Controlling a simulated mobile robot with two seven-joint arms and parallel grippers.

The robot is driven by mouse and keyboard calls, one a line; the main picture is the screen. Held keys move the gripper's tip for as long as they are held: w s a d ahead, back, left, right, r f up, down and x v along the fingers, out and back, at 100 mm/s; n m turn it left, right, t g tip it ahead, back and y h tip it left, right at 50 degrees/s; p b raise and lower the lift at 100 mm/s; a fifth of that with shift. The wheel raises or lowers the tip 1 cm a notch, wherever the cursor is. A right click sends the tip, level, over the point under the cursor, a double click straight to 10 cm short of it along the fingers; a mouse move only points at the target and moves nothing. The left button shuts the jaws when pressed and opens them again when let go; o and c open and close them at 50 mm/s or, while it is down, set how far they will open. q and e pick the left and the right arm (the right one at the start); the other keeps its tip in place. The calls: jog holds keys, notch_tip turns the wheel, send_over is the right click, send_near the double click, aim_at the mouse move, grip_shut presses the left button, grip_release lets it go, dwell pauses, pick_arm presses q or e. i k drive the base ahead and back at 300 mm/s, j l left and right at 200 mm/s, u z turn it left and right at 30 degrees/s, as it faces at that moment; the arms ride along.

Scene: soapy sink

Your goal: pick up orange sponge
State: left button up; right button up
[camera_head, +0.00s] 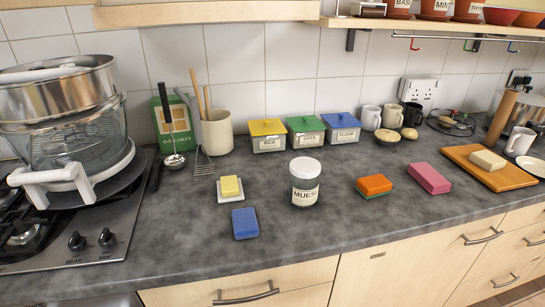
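The orange sponge (374,184) lies flat on the dark grey worktop (330,235), right of the middle. A green layer shows along its lower edge. A pink block (429,177) lies to its right, with a small gap. A jar labelled MUESLI (305,183) stands to its left, with bare worktop between. Nothing lies on the sponge, and its top is clear. Neither of my grippers can be made out in the head view.
A blue sponge (245,223) and a yellow block on a white dish (231,197) lie left of the jar. A wooden board (462,158) is at right. Lidded tins (305,123) stand behind. A hob with stacked pots (68,150) fills the left. The worktop before the orange sponge is clear.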

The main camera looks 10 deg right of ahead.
aim_at(374, 186)
jog(key=l+u, duration=0.1)
jog(key=l, duration=0.35)
jog(key=k+l, duration=0.15)
jog(key=l, duration=0.3)
jog(key=l+u, duration=0.15)
jog(key=l, duration=0.3)
jog(key=k+l, duration=0.2)
jog(key=l, duration=0.25)
jog(key=i+u, duration=0.05)
